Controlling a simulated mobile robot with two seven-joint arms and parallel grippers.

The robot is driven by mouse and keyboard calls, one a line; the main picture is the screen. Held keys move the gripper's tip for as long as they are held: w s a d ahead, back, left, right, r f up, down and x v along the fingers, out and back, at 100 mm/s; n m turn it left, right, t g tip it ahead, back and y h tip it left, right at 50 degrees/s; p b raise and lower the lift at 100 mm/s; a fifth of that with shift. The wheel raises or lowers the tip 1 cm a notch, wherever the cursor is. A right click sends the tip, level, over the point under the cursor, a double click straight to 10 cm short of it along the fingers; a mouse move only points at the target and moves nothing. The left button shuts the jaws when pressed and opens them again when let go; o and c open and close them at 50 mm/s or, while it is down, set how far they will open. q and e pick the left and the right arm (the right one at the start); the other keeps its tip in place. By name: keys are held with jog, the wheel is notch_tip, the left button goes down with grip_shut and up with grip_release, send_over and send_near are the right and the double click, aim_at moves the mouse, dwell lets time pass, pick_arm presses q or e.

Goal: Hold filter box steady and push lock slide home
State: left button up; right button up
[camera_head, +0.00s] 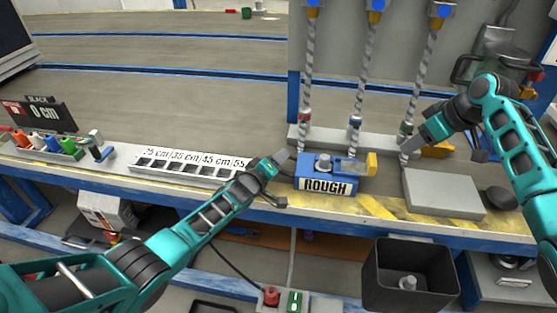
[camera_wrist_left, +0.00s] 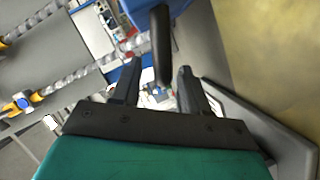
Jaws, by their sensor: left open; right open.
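The filter box (camera_head: 327,187) is blue with a white ROUGH label and sits upright near the bench's front edge. A yellow lock slide (camera_head: 371,163) sticks out at the right end of its top. My left gripper (camera_head: 285,180) is open at the box's left end; I cannot tell if it touches. In the left wrist view its two fingers (camera_wrist_left: 158,88) are spread, with a dark rod-like shape beyond them. My right gripper (camera_head: 452,143) is open and empty, up and to the right of the box, apart from it.
Twisted vertical rods (camera_head: 358,90) stand behind the box on a grey rail. A grey block (camera_head: 443,193) and a dark round knob (camera_head: 501,198) lie to the right. A labelled slotted strip (camera_head: 190,165) lies left. A black bin (camera_head: 408,275) is below the front edge.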

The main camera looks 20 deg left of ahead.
pick_arm(q)
jog(key=shift+w+d, duration=0.1)
jog(key=shift+w, duration=0.25)
jog(key=shift+c, duration=0.3)
grip_shut()
